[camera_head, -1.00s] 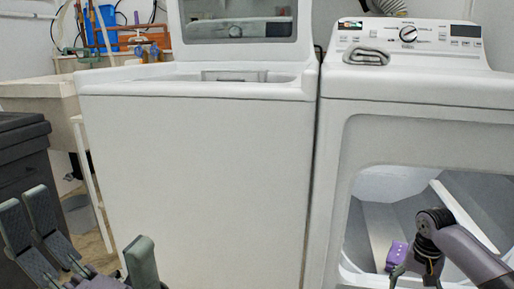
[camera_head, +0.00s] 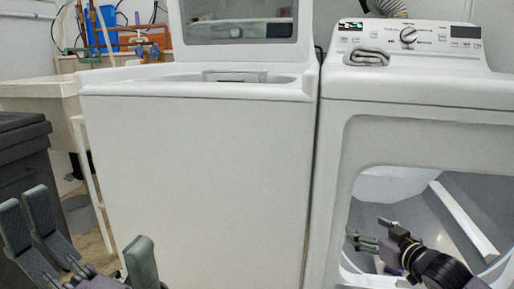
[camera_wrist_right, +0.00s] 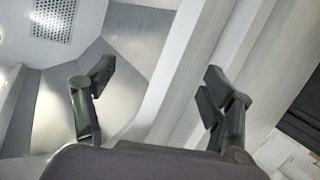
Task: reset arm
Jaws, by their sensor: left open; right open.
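My left gripper (camera_head: 88,240) is at the lower left in the head view, open and empty in front of the washer (camera_head: 195,180). My right gripper (camera_head: 366,238) is at the dryer's (camera_head: 415,132) open front, its fingers pointing left. In the right wrist view its fingers (camera_wrist_right: 158,82) are spread, with nothing between them but the grey metal of the drum and a pale bar behind. My right forearm covers part of the opening.
The dryer opening (camera_head: 385,190) has a rim close around my right arm. The washer lid (camera_head: 240,28) stands raised. A dark bin (camera_head: 22,155) and a sink (camera_head: 40,92) are at the left.

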